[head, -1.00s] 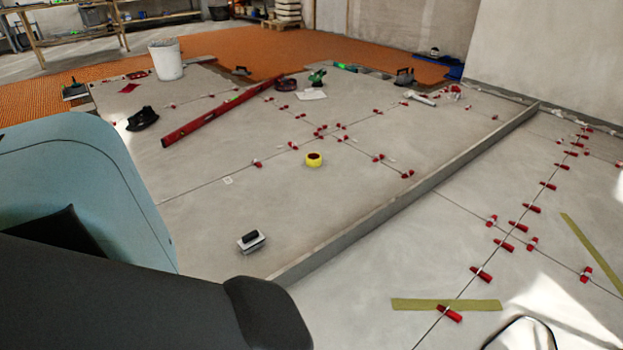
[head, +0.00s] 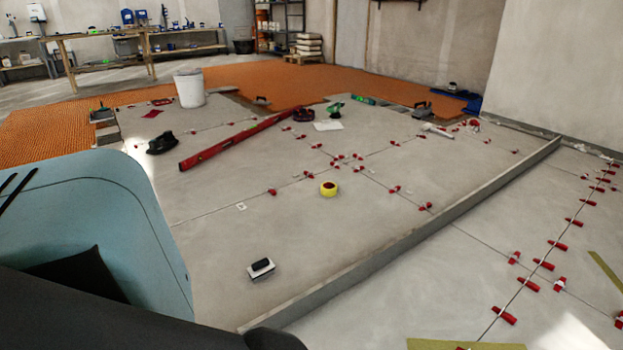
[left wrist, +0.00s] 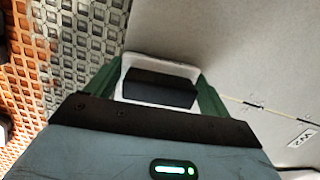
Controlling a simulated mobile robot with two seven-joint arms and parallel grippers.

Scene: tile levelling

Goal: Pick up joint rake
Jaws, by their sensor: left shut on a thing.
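In the left wrist view, my left gripper (left wrist: 160,92) has green fingers on both sides of a white piece with a black block-shaped grip (left wrist: 160,88). It is shut on this piece; I cannot tell for sure that it is the joint rake. The piece appears over or near pale slab and grey grid flooring. In the head view my left arm fills the lower left and its gripper is hidden. A similar white tool with a black handle (head: 262,267) lies on the pale slab, with no gripper at it. My right gripper is not in view.
A workbench (head: 105,62) stands at the back left. Open slab lies in the middle.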

